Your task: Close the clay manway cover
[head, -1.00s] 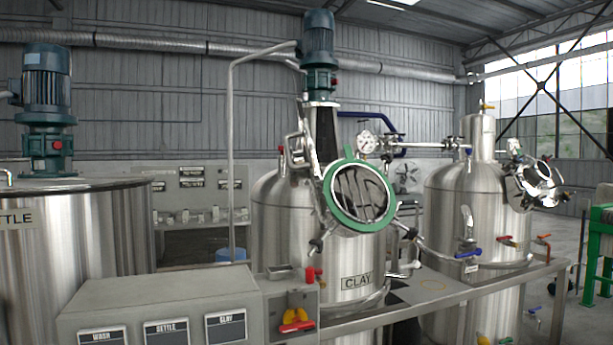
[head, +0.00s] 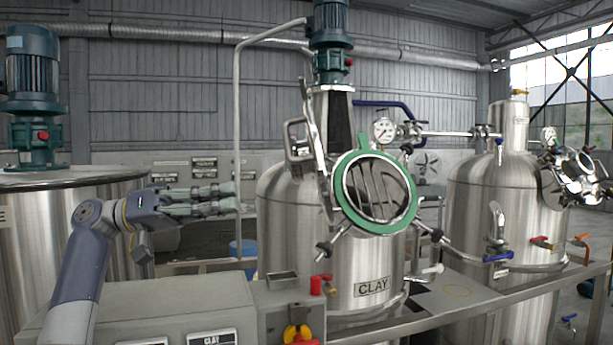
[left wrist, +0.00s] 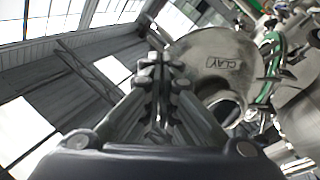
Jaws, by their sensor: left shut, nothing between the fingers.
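The clay tank (head: 285,230) stands at the centre of the head view with a CLAY plate on its front. Its round manway opening (head: 413,205) has a green rim and faces me, uncovered. The manway cover (head: 321,140) is swung open at the opening's left side, seen nearly edge-on, with a metal handle (head: 290,138) on its left. My left gripper (head: 234,198) is shut and empty, left of the cover and handle and apart from them. In the left wrist view the gripper (left wrist: 160,66) points toward metal surfaces and a green ring; a CLAY plate (left wrist: 222,62) shows there.
Clamp bolts (head: 324,249) stick out around the opening. A vertical pipe (head: 238,120) stands near my left fingertips. A grey control box (head: 190,305) and a red-yellow switch (head: 297,334) are in front. Another tank (head: 470,210) stands to the right.

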